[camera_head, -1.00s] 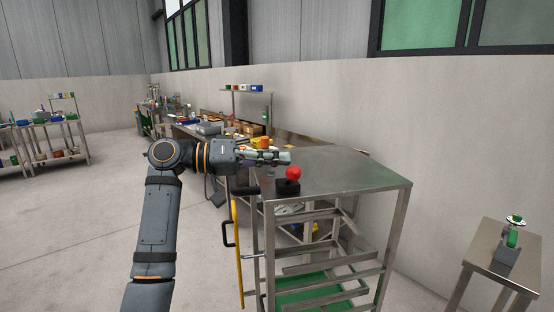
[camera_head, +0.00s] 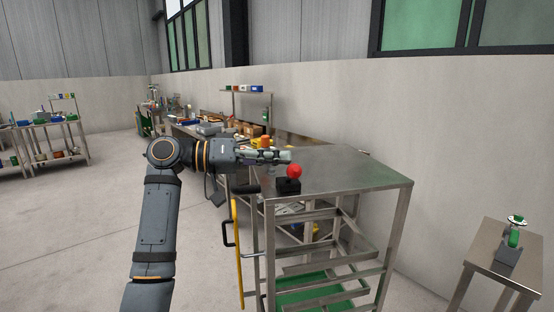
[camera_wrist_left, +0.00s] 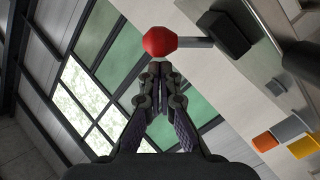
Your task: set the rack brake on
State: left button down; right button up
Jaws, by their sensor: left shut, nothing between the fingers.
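The steel rack (camera_head: 345,178) stands in front of me with a flat top. On its near left corner sits the brake, a black base (camera_head: 289,187) with a short lever ending in a red ball knob (camera_head: 295,171). My left gripper (camera_head: 288,156) is shut and empty, reaching in from the left just above and behind the knob in the picture. In the left wrist view the red knob (camera_wrist_left: 159,41) is just beyond the closed fingertips (camera_wrist_left: 158,70), its grey stem (camera_wrist_left: 195,42) running right to the black base (camera_wrist_left: 223,33). Contact cannot be told. My right gripper is not in view.
A yellow upright bar (camera_head: 238,255) and a black handle (camera_head: 227,234) are on the rack's left side. A small steel table (camera_head: 502,258) with a green-topped device stands at right. A cluttered bench (camera_head: 205,133) runs behind along the wall. The floor at left is clear.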

pick_arm(q)
jog(key=shift+a, duration=0.15)
jog(key=s+a, duration=0.1)
jog(key=a, duration=1)
jog(key=shift+a+r, duration=0.35)
jog(key=shift+r, duration=0.05)
